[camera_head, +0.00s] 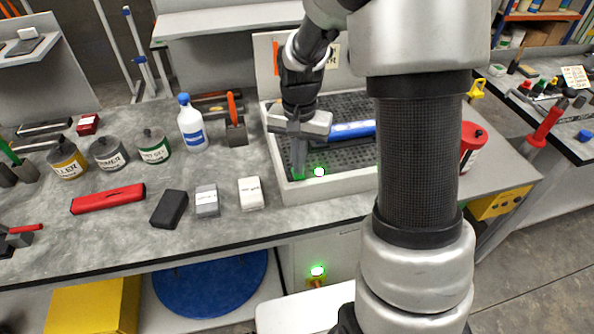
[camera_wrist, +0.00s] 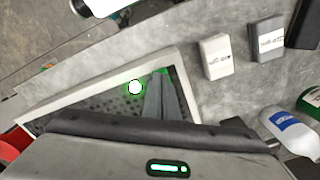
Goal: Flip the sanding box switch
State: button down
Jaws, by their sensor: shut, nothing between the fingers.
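The sanding box (camera_head: 283,165) is a pale, low-walled tray with a dark perforated bed on the grey bench; it also shows in the wrist view (camera_wrist: 100,83). A lit round lamp (camera_head: 319,171) with a green glow sits at its front wall; it shows white with a green rim in the wrist view (camera_wrist: 135,87). My gripper (camera_head: 299,174) is shut and empty, pointing down at the front left of the box; its fingers (camera_wrist: 160,78) reach the wall left of the lamp. A small green patch (camera_head: 298,177) shows at the fingertips, perhaps the switch, mostly hidden by them.
A blue tool (camera_head: 352,130) lies in the box, partly behind my arm. White (camera_head: 251,194), grey (camera_head: 207,201) and black blocks (camera_head: 169,209) lie left of the box. A bottle (camera_head: 191,125) and several cans stand behind. A second green lamp (camera_head: 317,271) glows below the bench.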

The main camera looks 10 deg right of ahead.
jog(key=shift+f+b, duration=0.55)
jog(key=shift+f, duration=0.25)
dwell(0.9)
jog(key=shift+r, duration=0.1)
notch_tip(320, 180, up, 7)
jog(key=p, duration=0.5)
dwell(0.6)
